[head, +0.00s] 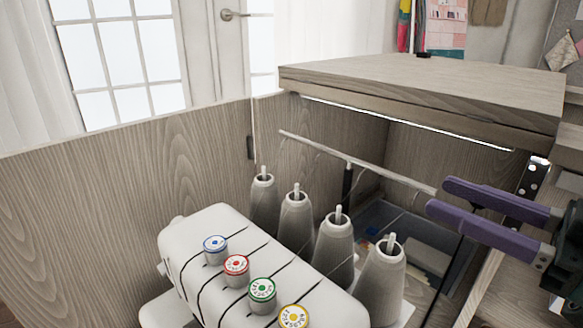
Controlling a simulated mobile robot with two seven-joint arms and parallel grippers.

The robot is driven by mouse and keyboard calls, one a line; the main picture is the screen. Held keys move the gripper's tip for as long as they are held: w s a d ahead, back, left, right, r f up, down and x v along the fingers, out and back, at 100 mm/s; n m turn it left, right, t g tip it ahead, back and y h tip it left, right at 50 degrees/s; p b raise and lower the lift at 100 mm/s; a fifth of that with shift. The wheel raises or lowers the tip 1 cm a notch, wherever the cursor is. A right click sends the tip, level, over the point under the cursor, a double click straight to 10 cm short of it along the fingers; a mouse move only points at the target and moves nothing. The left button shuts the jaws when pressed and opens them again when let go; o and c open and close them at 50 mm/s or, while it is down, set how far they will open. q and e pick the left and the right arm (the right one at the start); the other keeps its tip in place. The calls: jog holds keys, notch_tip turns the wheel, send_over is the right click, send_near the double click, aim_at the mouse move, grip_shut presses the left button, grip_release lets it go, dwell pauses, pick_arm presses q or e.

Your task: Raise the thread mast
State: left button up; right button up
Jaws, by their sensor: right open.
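The thread mast is a thin pale horizontal bar (310,145) on a short black post (347,183), behind a row of grey thread cones (335,245). The white sewing machine (215,230) stands in front of the cones, with several coloured caps on top. My right gripper (436,196) comes in from the right with its two purple fingers apart. The bar's right end reaches the fingertips, and its tip shows close to the gap between them. I cannot tell whether it touches them. My left gripper is out of view.
A raised wooden cabinet top (430,85) overhangs the back right, above and behind the bar. A wooden panel (120,190) closes off the left. A dark bin (385,225) with items lies below the bar's right half.

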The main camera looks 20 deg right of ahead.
jog(key=b, duration=0.3)
send_near(352, 159)
jog(key=x, duration=0.4)
jog(key=shift+w+d+f, duration=0.1)
jog(key=shift+w+f, duration=0.05)
grip_shut()
dwell(1.1)
